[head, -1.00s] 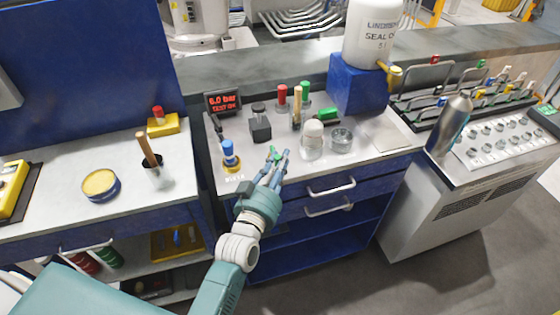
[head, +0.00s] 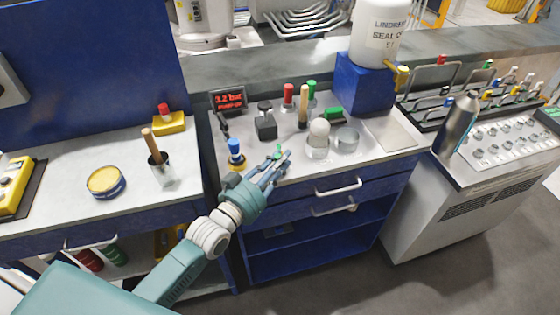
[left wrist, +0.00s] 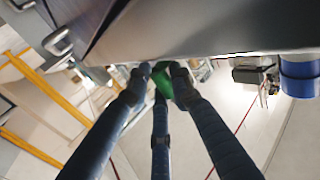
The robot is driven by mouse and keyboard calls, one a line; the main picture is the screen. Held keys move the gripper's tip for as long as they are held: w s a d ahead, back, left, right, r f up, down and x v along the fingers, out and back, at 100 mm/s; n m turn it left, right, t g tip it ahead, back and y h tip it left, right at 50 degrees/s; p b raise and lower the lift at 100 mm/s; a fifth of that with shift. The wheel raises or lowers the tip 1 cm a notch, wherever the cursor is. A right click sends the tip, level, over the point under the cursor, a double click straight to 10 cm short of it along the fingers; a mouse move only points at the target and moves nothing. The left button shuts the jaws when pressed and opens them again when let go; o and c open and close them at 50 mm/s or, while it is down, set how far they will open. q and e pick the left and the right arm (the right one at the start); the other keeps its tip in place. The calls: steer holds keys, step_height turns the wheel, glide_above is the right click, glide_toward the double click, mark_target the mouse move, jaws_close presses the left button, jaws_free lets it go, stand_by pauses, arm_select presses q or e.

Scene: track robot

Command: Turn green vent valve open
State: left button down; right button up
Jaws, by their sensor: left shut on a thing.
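The green vent valve (head: 278,149) is at the front of the steel worktop, mostly hidden by my fingers. In the left wrist view a green part of it (left wrist: 162,84) shows between the fingertips. My left gripper (head: 276,163) is shut on it, with the arm reaching in from the lower left; its fingertips also show in the left wrist view (left wrist: 160,75). A small display (head: 228,101) behind reads about 3.2 bar in red. How far the valve is turned cannot be told. My right gripper is not in view.
A blue-topped knob (head: 235,150) stands just left of the gripper. A black knob block (head: 265,125), a wooden-handled tool (head: 303,105) and a white-domed jar (head: 319,135) stand close behind and right. Drawer handles (head: 338,187) stick out in front.

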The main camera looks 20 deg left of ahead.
arm_select(q)
steer(key=c, duration=1.5)
jaws_free()
steer(key=shift+c, duration=0.2)
steer(key=v, duration=1.2)
steer(key=shift+c, duration=0.2)
